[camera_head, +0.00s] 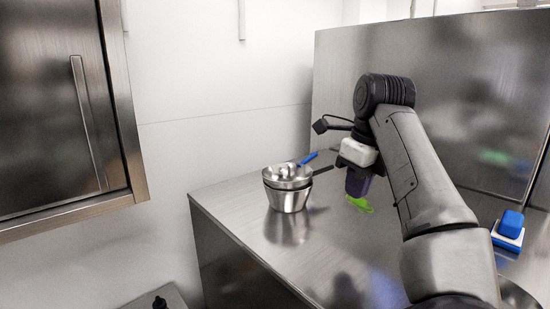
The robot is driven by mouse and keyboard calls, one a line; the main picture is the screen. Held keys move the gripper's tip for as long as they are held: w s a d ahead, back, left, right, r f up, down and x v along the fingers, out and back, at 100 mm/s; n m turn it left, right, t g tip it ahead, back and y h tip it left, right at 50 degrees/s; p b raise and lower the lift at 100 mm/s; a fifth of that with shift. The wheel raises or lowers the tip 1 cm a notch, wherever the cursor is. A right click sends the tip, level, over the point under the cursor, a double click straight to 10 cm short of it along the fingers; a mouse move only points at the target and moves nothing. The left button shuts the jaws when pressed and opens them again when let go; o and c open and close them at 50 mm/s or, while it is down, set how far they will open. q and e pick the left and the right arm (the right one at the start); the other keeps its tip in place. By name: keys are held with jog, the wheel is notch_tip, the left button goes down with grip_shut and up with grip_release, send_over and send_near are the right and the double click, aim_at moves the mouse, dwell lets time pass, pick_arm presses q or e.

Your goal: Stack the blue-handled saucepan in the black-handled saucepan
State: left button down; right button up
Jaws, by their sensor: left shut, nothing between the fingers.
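The black-handled saucepan (287,202) stands upright on the steel counter, its dark handle pointing right toward my arm. The blue-handled saucepan (288,182) sits in the top of it, with its blue handle pointing up and to the right. Its rim shows just above the lower pan; how deep it is seated cannot be seen. My left gripper (360,204), with green fingertips, is to the right of the pans, apart from them and pointing down. It is shut and empty. My right gripper is not in view.
The steel counter (235,203) is clear around the pans, with its left edge close by. A steel panel (450,90) rises behind. A blue and white object (510,225) lies at the right. A steel cabinet (60,110) with a handle is at the left.

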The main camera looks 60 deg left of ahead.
aim_at(278, 166)
pick_arm(q)
jog(key=s+a+p, duration=0.1)
jog(key=a+p, duration=0.2)
jog(key=a, duration=0.5)
jog(key=s+a+p, duration=0.1)
jog(key=a+p, duration=0.2)
jog(key=a, duration=0.5)
jog(key=s+a+p, duration=0.2)
jog(key=a+p, duration=0.1)
jog(key=a, duration=0.5)
jog(key=shift+r+p, duration=0.15)
jog(key=shift+p, duration=0.25)
jog(key=shift+a+p, duration=0.1)
jog(key=shift+p, duration=0.2)
jog(key=shift+f, duration=0.45)
jog(key=shift+f+b, duration=0.3)
jog(key=shift+f, duration=0.15)
jog(key=shift+w, duration=0.1)
jog(key=shift+f, duration=0.1)
